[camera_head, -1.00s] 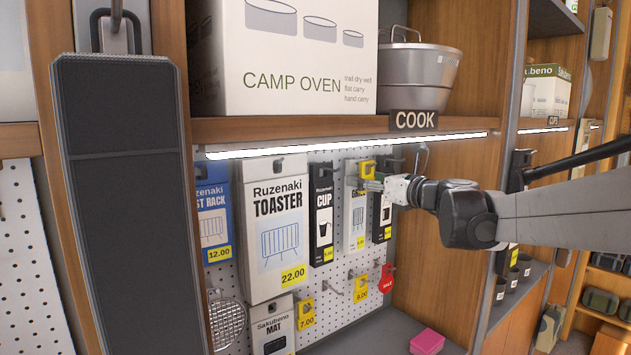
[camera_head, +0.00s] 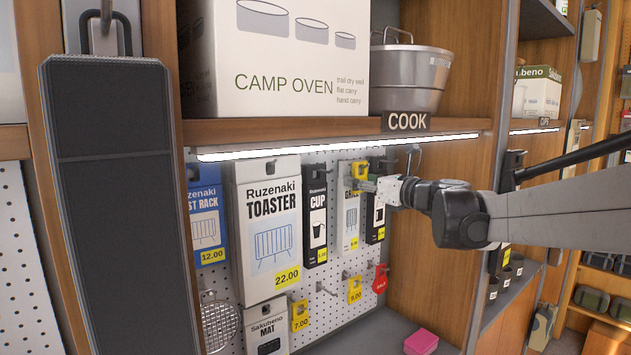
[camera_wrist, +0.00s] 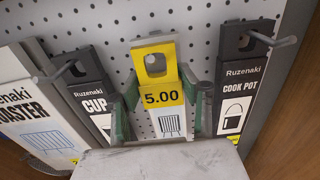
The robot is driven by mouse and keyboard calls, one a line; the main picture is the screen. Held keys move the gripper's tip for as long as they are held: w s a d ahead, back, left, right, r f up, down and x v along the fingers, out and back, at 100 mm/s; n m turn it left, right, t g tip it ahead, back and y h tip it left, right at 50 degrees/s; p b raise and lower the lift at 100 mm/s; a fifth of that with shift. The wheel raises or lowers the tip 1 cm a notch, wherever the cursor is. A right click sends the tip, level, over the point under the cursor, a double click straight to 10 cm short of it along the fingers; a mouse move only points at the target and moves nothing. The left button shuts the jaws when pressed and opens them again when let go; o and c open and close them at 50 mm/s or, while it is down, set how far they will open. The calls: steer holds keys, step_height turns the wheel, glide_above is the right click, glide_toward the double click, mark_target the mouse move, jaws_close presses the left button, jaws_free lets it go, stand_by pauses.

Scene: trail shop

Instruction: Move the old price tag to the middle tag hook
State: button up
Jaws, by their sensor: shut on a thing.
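The old price tag, a yellow tag reading 5.00 (camera_wrist: 162,94), sits between the fingers of my gripper (camera_wrist: 160,110) in the wrist view. In the head view the yellow tag (camera_head: 360,171) shows near the top of the pegboard, in front of a white grill pack (camera_head: 350,218). My gripper (camera_head: 368,185) reaches in from the right and is shut on the tag. I cannot tell whether a hook still passes through the tag's hole. Below, a bare hook (camera_head: 327,290) sticks out between the yellow 7.00 tag (camera_head: 300,316) and the yellow 9.00 tag (camera_head: 355,291).
A red tag (camera_head: 380,279) hangs right of the 9.00 tag. A toaster box (camera_head: 268,230), a black cup pack (camera_head: 315,220) and a cook pot pack (camera_wrist: 238,88) flank the tag. A lit shelf (camera_head: 330,134) runs above. A pink box (camera_head: 421,342) lies below.

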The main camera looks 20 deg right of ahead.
steer(key=shift+r+p, duration=0.4)
steer(key=shift+r, duration=0.25)
steer(key=shift+s+d, duration=0.2)
steer(key=shift+s, duration=0.35)
steer(key=shift+s, duration=0.1)
stand_by(0.4)
steer(key=shift+v, duration=1.35)
steer(key=p+v, duration=0.1)
steer(key=v, duration=0.5)
steer(key=shift+r, duration=0.2)
stand_by(0.6)
